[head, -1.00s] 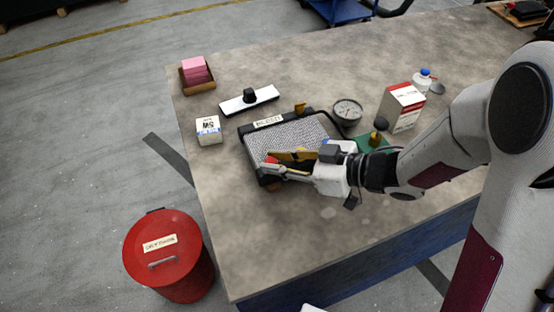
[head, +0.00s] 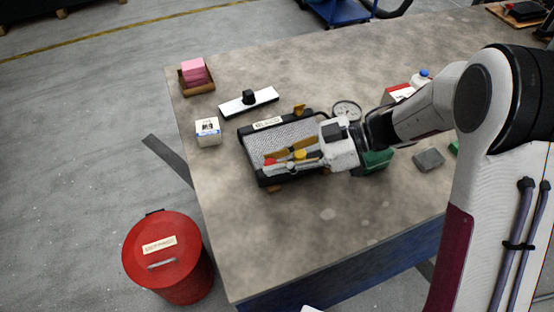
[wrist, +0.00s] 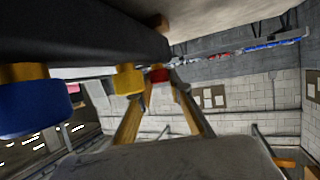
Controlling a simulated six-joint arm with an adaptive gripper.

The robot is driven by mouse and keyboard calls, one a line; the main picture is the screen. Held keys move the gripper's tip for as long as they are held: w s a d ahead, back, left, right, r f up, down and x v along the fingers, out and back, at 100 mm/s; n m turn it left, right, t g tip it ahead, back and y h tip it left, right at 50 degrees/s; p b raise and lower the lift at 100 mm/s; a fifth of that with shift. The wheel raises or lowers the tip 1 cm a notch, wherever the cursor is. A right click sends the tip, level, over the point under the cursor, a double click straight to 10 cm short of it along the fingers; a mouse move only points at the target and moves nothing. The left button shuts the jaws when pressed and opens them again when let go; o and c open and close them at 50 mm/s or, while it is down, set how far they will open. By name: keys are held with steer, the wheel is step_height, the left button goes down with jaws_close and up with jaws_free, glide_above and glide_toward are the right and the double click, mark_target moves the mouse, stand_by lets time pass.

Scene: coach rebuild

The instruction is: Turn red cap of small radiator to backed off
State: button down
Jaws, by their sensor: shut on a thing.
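The small radiator (head: 290,134), with a grey mesh core and black end tanks, lies on the bench in the head view. Its red cap (head: 269,161) sits at the near left part of the near tank. In the wrist view the red cap (wrist: 159,75) shows between the fingertips. My gripper (wrist: 158,84) is shut on the red cap, with one yellowish finger on each side. In the head view my gripper (head: 274,162) reaches in from the right. A yellow cap (wrist: 128,82) and a blue cap (wrist: 35,105) sit along the same tank. The cap's markings cannot be made out.
A white box (head: 208,131) and a white bar with a black knob (head: 249,101) lie left of and behind the radiator. A round gauge (head: 346,109), a green block (head: 377,162) and a grey block (head: 429,159) are to the right. The near bench is clear.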

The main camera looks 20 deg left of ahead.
steer(key=shift+w+a+n+g+h, duration=0.15)
steer(key=shift+n+g+h, duration=0.35)
steer(key=shift+n+g, duration=0.45)
steer(key=shift+g, duration=0.25)
steer(key=c, duration=2.1)
jaws_free()
steer(key=v, duration=1.2)
steer(key=shift+r, duration=0.15)
